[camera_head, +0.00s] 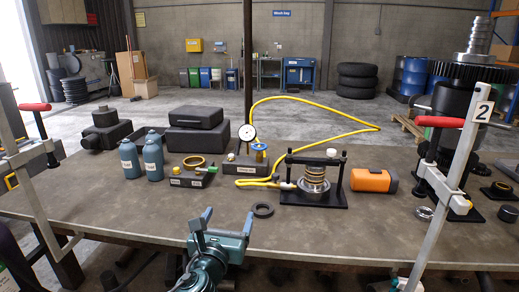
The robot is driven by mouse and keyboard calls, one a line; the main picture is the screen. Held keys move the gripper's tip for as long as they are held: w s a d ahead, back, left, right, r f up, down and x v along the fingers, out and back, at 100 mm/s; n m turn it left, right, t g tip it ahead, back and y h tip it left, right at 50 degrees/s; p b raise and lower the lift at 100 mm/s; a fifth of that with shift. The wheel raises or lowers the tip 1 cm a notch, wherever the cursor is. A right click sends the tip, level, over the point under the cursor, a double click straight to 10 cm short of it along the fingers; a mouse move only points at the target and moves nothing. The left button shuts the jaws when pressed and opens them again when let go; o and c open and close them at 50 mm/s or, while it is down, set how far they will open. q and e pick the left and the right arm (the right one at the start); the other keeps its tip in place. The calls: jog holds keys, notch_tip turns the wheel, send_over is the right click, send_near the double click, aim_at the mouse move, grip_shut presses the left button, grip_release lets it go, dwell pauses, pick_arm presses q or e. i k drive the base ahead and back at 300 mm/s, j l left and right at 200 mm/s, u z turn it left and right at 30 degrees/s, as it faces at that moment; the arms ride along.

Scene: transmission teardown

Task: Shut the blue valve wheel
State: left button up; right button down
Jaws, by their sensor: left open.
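The blue valve wheel (259,146) sits on top of a small yellow valve on a dark block (247,166), beside a round white-faced pressure gauge (246,132). A yellow hose (325,106) runs from this block in a loop. My left gripper (228,217) is at the front edge of the workbench, with its two teal fingers apart and nothing between them. It is well in front of the valve wheel and apart from it. My right gripper is not in view.
The workbench (150,205) holds two blue-grey bottles (153,158), a black ring (263,210), a press stand (313,178) and an orange-and-black cylinder (373,180). Tall clamps with red handles (440,122) rise at both sides. Bare tabletop lies between gripper and valve block.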

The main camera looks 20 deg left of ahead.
aim_at(258, 148)
jog(key=i+j, duration=0.15)
jog(key=i, duration=0.3)
jog(key=i+j, duration=0.15)
jog(key=i, duration=0.35)
